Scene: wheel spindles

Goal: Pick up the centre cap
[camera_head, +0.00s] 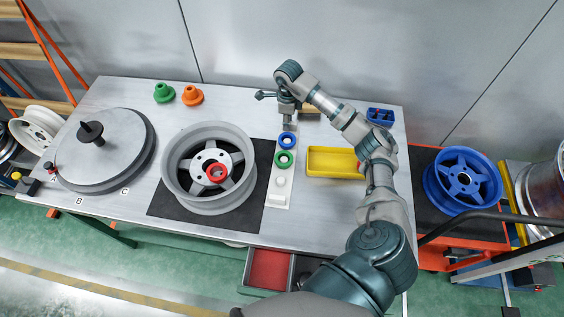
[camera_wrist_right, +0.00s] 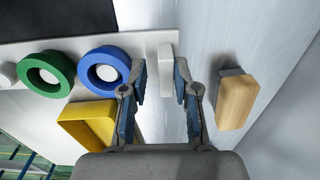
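A pale, flat, upright piece (camera_wrist_right: 166,69), which may be the centre cap, stands at the far end of the white strip in the right wrist view. My right gripper (camera_wrist_right: 160,82) is open, its two blue-padded fingers apart on either side of this piece with visible gaps. In the head view my right gripper (camera_head: 289,124) points down just beyond the blue ring (camera_head: 287,140) and hides the piece. A silver wheel (camera_head: 205,191) lies on the dark mat, with a red ring (camera_head: 217,173) at its hub. My left gripper is not in view.
A green ring (camera_head: 285,160) and white knobs (camera_head: 281,182) share the white strip (camera_head: 271,198). A yellow tray (camera_head: 331,151) sits to the right. A wooden-topped block (camera_wrist_right: 236,102) stands close to the right finger. A round turntable (camera_head: 104,142) is at left.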

